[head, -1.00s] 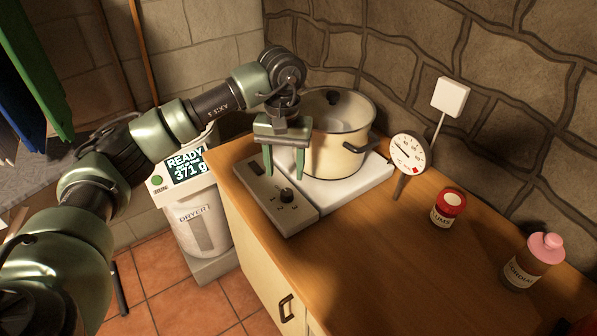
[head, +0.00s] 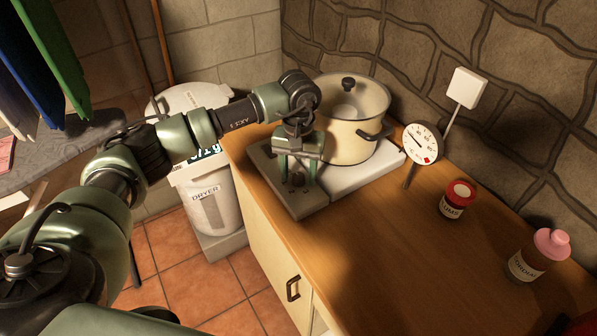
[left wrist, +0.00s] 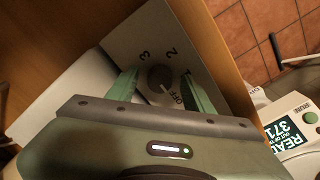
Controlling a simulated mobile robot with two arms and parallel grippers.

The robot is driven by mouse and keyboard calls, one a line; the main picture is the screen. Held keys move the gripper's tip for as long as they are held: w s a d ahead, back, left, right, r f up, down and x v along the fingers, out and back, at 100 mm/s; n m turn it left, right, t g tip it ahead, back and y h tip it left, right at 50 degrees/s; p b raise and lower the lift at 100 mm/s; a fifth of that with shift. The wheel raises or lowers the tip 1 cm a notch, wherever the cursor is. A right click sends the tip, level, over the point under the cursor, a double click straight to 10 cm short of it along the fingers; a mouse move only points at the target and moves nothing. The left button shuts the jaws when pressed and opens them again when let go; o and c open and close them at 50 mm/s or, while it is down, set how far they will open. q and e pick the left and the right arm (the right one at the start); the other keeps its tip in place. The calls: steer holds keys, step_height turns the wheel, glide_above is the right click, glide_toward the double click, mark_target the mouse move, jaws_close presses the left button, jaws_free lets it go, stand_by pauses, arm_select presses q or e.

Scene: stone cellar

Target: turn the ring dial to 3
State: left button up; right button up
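The ring dial (left wrist: 160,77) is a dark round knob on the grey control panel (left wrist: 145,38) of the hob, with OFF, 1, 2 and 3 printed around it. Its pale mark appears to point towards OFF. In the head view the gripper largely hides the dial. My left gripper (head: 298,180) is over the panel, pointing down. In the left wrist view its green fingers (left wrist: 160,92) are apart, one on each side of the dial, with visible gaps. Whether the tips are down at knob height is hard to tell. My right gripper is not in view.
A cream pot (head: 346,143) with a glass lid stands on the white hob (head: 362,176), close behind my gripper. A dial thermometer (head: 421,143), a red-lidded jar (head: 457,200) and a pink-capped bottle (head: 535,256) stand to the right. A dryer bin (head: 212,205) stands left of the counter.

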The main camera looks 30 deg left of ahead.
arm_select(q)
jaws_close()
